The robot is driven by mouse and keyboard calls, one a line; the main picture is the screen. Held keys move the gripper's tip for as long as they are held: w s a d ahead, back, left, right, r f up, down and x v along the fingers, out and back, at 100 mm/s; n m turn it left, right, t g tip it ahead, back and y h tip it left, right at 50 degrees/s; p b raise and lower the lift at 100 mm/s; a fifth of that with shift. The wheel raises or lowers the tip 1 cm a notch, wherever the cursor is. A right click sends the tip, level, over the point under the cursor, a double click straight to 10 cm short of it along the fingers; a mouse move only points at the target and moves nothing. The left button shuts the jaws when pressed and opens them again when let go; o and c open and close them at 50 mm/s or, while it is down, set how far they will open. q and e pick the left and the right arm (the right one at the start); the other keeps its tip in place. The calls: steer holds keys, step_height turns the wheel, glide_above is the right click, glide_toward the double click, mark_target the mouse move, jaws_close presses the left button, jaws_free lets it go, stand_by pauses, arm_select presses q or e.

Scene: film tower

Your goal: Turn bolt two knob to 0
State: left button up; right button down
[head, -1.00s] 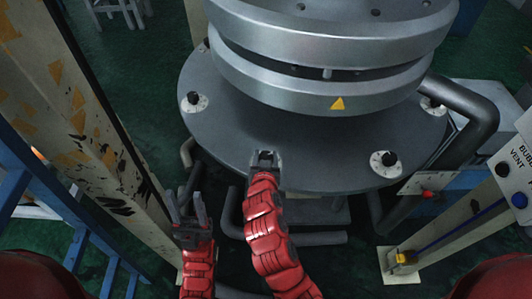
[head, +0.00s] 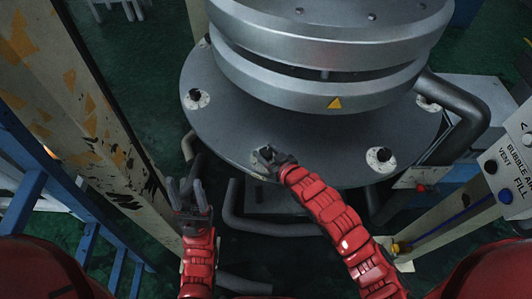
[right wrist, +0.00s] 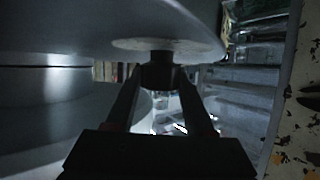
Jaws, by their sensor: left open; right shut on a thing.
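A wide grey disc (head: 225,125) carries several black bolt knobs on pale round dials. My right gripper (head: 267,154) is at the disc's front edge, shut on a black knob (right wrist: 158,74) over a pale dial (right wrist: 160,45). In the right wrist view the knob sits between the fingertips. In the head view the gripper hides this knob and most of its dial. Any number or mark there cannot be read, and which bolt it is cannot be told. My left gripper (head: 187,190) is open and empty, left of the right one and off the disc's front-left edge.
Other knobs stand at the disc's left (head: 194,96) and right (head: 381,155). A stacked metal cylinder (head: 330,55) rises behind. A worn beam (head: 80,110) stands at left. Pipes (head: 270,228) run below the disc. A labelled panel (head: 510,165) stands at right.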

stand_by(0.4)
steer(key=shift+c, duration=1.4)
jaws_free()
steer(key=shift+s+d+r+b, duration=0.2)
steer(key=shift+s+d+b, duration=0.1)
steer(key=shift+s+d, duration=0.05)
steer(key=p+v, duration=0.4)
steer(key=v, duration=1.2)
steer(key=shift+d, duration=0.15)
